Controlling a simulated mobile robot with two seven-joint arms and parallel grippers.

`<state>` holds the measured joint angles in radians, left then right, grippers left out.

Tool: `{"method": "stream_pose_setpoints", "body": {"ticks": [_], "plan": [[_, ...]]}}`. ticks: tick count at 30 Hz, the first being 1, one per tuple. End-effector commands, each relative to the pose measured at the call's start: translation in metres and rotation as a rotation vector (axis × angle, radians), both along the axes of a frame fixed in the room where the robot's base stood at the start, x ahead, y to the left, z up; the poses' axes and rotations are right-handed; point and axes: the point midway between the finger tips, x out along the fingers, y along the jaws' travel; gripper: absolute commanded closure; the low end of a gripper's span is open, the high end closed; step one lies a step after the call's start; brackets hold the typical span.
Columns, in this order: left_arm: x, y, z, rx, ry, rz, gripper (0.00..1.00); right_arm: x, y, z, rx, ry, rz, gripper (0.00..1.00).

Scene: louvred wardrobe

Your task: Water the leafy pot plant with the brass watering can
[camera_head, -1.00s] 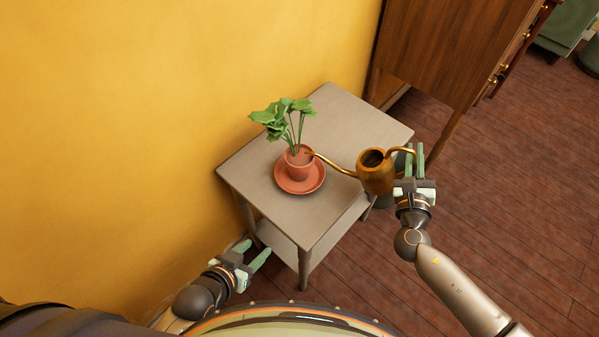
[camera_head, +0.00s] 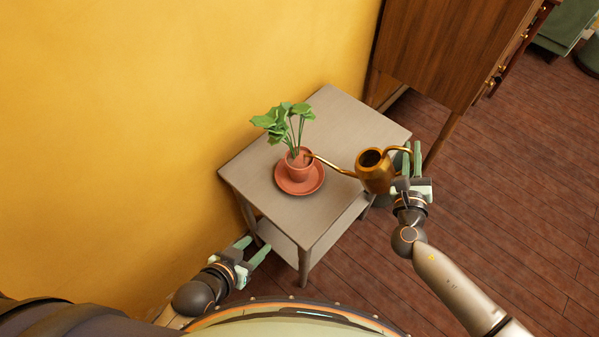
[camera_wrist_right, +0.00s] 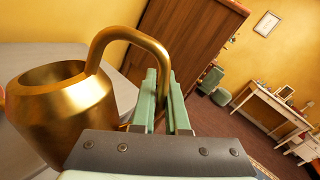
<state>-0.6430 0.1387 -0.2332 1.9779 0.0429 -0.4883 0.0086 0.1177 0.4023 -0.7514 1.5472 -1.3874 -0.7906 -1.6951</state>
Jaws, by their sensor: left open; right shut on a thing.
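The leafy pot plant (camera_head: 287,128) stands upright in a terracotta pot (camera_head: 299,170) on a matching saucer (camera_head: 300,188) on the small grey table. The brass watering can (camera_head: 375,172) is held at the table's right edge, its long spout reaching left so that the tip is at the pot's rim in the head view. My right gripper (camera_head: 411,160) is shut on the can's handle, which also shows between the fingers in the right wrist view (camera_wrist_right: 158,60). My left gripper (camera_head: 253,249) is open and empty, low by the table's front left leg. Whether water flows cannot be seen.
The grey table (camera_head: 335,120) has a lower shelf (camera_head: 283,243) and stands by the yellow wall (camera_head: 150,120). A wooden cabinet (camera_head: 450,45) is behind it at the right. The dark wooden floor (camera_head: 520,190) at right is clear.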

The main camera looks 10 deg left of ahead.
Motion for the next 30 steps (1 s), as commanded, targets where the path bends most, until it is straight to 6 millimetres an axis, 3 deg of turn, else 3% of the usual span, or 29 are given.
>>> {"method": "stream_pose_setpoints", "body": {"ticks": [1,17,25,30], "plan": [[0.0,0.0,0.007,0.0,0.0,0.0,0.5,0.001,0.001,0.008,-0.006,-0.004,-0.001,1.0],[0.0,0.0,0.007,0.0,0.0,0.0,0.5,0.001,0.001,0.007,-0.017,-0.003,0.0,1.0],[0.0,0.0,0.023,0.0,0.0,0.0,0.5,0.001,0.004,0.019,-0.058,0.001,0.0,1.0],[0.0,0.0,0.022,0.0,0.0,0.0,0.5,0.001,0.004,0.018,-0.07,0.002,0.0,1.0]]}}
